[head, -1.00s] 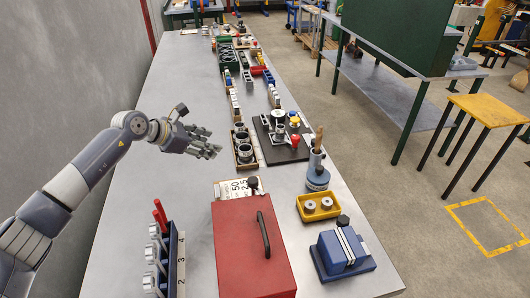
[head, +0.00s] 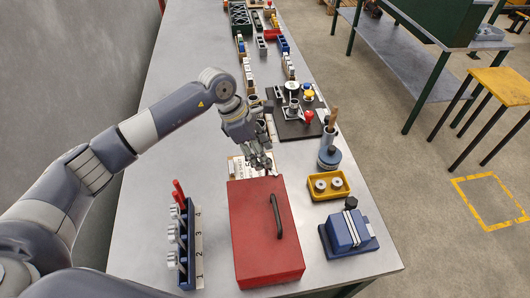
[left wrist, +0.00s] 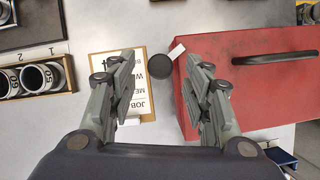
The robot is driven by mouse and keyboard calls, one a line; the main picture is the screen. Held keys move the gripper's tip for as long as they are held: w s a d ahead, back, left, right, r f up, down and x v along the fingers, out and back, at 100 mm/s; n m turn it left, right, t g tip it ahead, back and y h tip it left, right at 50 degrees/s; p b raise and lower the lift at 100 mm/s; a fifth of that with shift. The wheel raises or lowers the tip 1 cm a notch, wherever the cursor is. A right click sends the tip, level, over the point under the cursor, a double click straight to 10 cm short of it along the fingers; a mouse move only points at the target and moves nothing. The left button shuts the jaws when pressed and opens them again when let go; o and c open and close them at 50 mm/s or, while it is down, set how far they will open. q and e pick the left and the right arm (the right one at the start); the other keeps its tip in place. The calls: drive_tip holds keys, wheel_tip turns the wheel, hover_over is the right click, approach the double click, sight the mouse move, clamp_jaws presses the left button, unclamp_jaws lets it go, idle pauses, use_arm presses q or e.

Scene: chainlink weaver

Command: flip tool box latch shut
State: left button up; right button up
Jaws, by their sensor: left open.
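The red tool box (head: 262,245) stands closed on the bench, with a black handle (head: 277,216) on its lid. In the left wrist view the box (left wrist: 262,95) fills the right side. A round black knob (left wrist: 159,67) and a small pale tab (left wrist: 177,51) show at the box's edge, apparently the latch; how they join is not clear. My left gripper (head: 261,164) is at the far edge of the box. In the left wrist view it is open (left wrist: 160,92), with the knob ahead between its fingers, not gripped. My right gripper is out of view.
A clipboard (left wrist: 108,68) with a printed sheet lies beside the box. A blue numbered rack (head: 188,250) with red-handled tools stands left of the box. A yellow tray (head: 325,194) and a blue vise-like block (head: 347,232) stand right. The bench left of my arm is clear.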

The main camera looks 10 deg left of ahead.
use_arm(q)
drive_tip(key=shift+p+x, duration=0.3)
drive_tip(key=shift+x, duration=1.1)
drive_tip(key=c, duration=1)
drive_tip(key=shift+f+b, duration=0.1)
drive_tip(key=shift+b, duration=0.45)
drive_tip(key=shift+c, duration=0.2)
drive_tip(key=m+g+b, duration=0.1)
drive_tip(key=m+b, duration=0.1)
drive_tip(key=b, duration=0.3)
drive_tip(key=m+g+b, duration=0.1)
drive_tip(key=m+b, duration=0.2)
drive_tip(key=b, duration=0.2)
drive_tip(key=shift+w+f, duration=0.15)
drive_tip(key=shift+w, duration=0.05)
drive_tip(key=shift+r+m+g+b, duration=0.3)
drive_tip(key=shift+m+b, duration=0.7)
drive_tip(key=shift+b, duration=0.2)
